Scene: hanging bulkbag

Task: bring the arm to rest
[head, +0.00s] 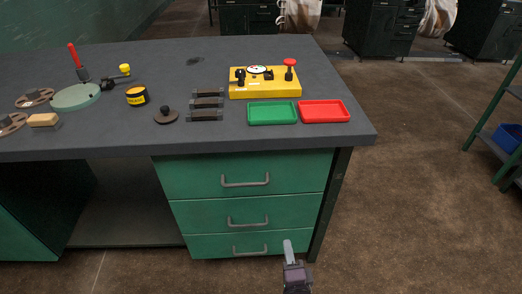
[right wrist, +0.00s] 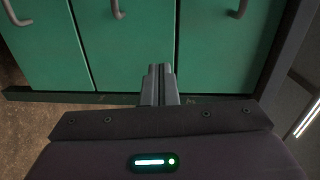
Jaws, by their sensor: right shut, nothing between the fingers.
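My right gripper (head: 289,251) is low in front of the workbench, near the bottom drawer at its right end. In the right wrist view its fingers (right wrist: 160,72) are together with nothing between them, and the green drawer fronts (right wrist: 128,45) are beyond them. My left gripper does not show in the head view.
The dark bench top (head: 180,65) carries a yellow control box (head: 265,88), a green tray (head: 272,113), a red tray (head: 324,111) and several small parts. Drawer handles (head: 246,181) stick out from the front. Brown floor (head: 420,200) is clear to the right, before a green shelf rack (head: 494,120).

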